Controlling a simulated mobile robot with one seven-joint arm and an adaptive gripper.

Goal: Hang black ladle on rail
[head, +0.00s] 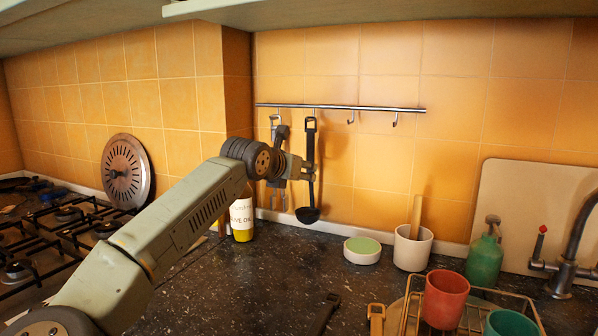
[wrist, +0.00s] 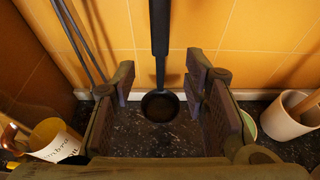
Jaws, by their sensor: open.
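The black ladle (head: 309,214) hangs upright from the metal rail (head: 340,107) on the tiled wall, handle up and bowl down. In the wrist view, the ladle (wrist: 160,35) shows between and beyond the fingers, its top cut off by the frame. My gripper (head: 308,170) is beside the handle in the head view, at about mid-length. The gripper (wrist: 158,82) is open, its fingers apart on either side of the ladle, with nothing gripped.
Another utensil (head: 274,128) hangs left of the ladle, partly behind my arm. Two hooks (head: 351,118) to the right are empty. Below stand an oil bottle (head: 242,220), a green-topped bowl (head: 362,252) and a white pot (head: 411,250). A dish rack (head: 470,320) is at front right.

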